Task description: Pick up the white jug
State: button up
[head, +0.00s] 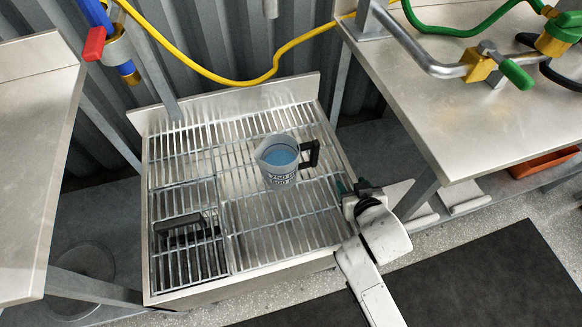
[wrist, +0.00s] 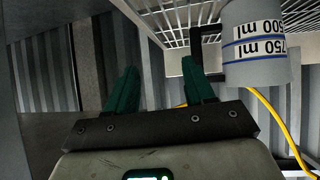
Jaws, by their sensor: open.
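The white jug (head: 279,174) stands upright on the metal grate in the head view, with blue showing inside. Its black handle (head: 311,154) points right, towards my gripper's side. My gripper (head: 343,187) is at the right edge of the grate, to the right of and nearer than the jug, apart from it. In the wrist view my gripper (wrist: 160,82) has its two green fingers spread with nothing between them. The jug (wrist: 256,45), marked 750 ml and 500 ml, is at the upper right, its dark handle near the right finger. The jug's base is out of view there.
The grate (head: 240,225) has a rim around it. A dark-handled item (head: 180,222) lies at its front left. Steel tables stand left (head: 35,150) and right (head: 480,110). A yellow hose (head: 225,80) hangs behind. The grate's front middle is clear.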

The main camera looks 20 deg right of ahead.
aim_at(316, 156)
jog(key=w+a+f+t+b, duration=0.1)
jog(key=w, duration=0.4)
jog(key=w+a+f+t+y+b, duration=0.1)
jog(key=w+a, duration=0.1)
jog(key=w, duration=0.3)
jog(key=w+a+f+n+t, duration=0.1)
jog(key=w+f, duration=0.1)
jog(key=w, duration=0.3)
jog(key=shift+a+y+b, duration=0.35)
jog(key=shift+y+b, duration=0.05)
jog(key=shift+c, duration=0.3)
grip_shut()
jog(key=shift+w+r, duration=0.1)
jog(key=shift+r, duration=0.05)
